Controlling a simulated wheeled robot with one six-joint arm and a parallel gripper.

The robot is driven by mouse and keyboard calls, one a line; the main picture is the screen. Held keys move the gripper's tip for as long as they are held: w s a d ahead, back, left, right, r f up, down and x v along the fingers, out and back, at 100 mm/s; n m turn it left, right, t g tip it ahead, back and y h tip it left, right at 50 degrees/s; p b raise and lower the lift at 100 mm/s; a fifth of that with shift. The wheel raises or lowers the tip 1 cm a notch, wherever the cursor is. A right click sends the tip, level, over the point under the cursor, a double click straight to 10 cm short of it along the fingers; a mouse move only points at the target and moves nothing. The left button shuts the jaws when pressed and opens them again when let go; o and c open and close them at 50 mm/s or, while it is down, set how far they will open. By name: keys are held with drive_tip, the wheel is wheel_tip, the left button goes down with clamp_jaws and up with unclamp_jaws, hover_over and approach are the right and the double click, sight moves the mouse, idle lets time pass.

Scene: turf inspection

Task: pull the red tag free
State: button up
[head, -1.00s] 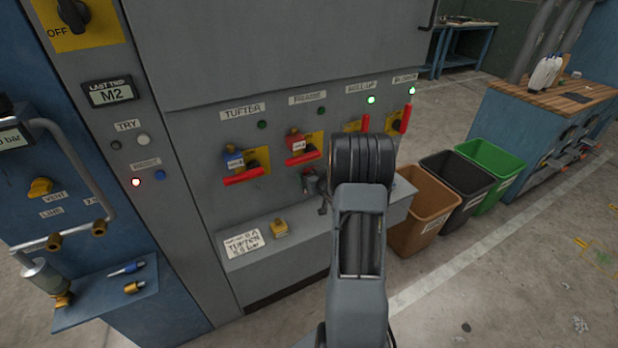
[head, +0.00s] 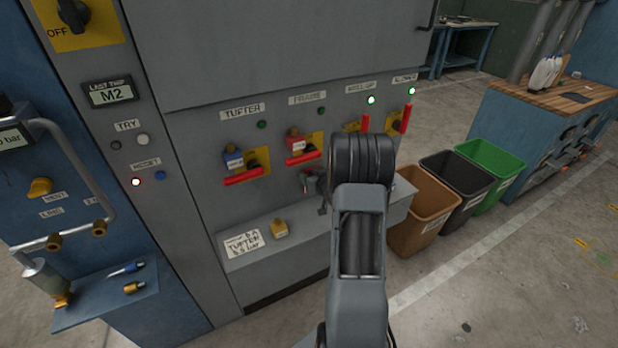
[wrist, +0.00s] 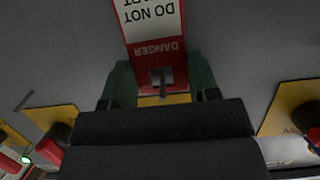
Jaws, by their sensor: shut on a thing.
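The red tag (wrist: 152,40) with a white panel reading "DANGER" and "DO NOT" hangs upside down in the wrist view. My gripper (wrist: 160,92) has one finger at each side of the tag's red end and is shut on it. A dark grey slotted fitting shows at that end, in front of a yellow plate (wrist: 165,99). In the head view my gripper (head: 310,184) shows small and grey below the red-handled switches, partly behind my arm. I cannot make out the tag there.
A blue padlock (head: 233,157) and a red padlock (head: 295,141) hang at two switches with red handles. A yellow block (head: 279,228) and a written card (head: 243,243) are on the ledge below. Brown (head: 424,205), black and green bins stand to the right.

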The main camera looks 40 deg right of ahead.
drive_tip(key=shift+r+p, duration=0.35)
drive_tip(key=shift+r, duration=0.15)
drive_tip(key=shift+c, duration=0.2)
drive_tip(key=shift+s, duration=0.2)
drive_tip(key=shift+s+a, duration=0.15)
drive_tip(key=shift+s, duration=0.65)
drive_tip(key=shift+s+a, duration=0.1)
drive_tip(key=shift+s, duration=0.7)
drive_tip(key=shift+s, duration=0.1)
drive_tip(key=s, duration=0.5)
drive_tip(key=shift+a, duration=0.35)
drive_tip(key=shift+a, duration=0.1)
